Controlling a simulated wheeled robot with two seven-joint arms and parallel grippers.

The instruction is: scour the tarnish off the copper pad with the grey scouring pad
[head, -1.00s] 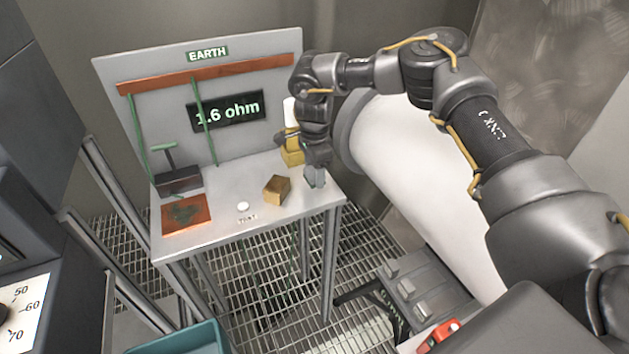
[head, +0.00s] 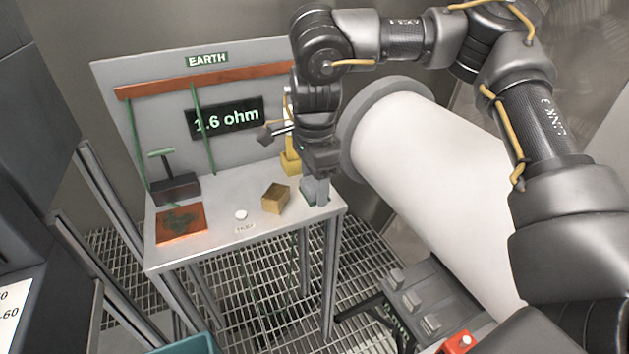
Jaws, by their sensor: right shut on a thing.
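The copper pad (head: 198,217) lies flat at the front left of the grey bench top, with a dark tarnish patch (head: 180,224) over its middle. The grey scouring pad (head: 307,192) is at the right end of the bench. My right gripper (head: 319,190) points down there, shut on the scouring pad and partly hiding it. The pad is at or very near the bench top; I cannot tell whether it touches. My left gripper is not in view.
A tan block (head: 275,198) and a white button (head: 241,214) stand between the two pads. A dark clamp with a green handle (head: 174,186) is behind the copper pad. A yellow object (head: 291,162) stands behind the tan block. The display (head: 226,117) reads 1.6 ohm. A large white pipe (head: 430,180) is at right.

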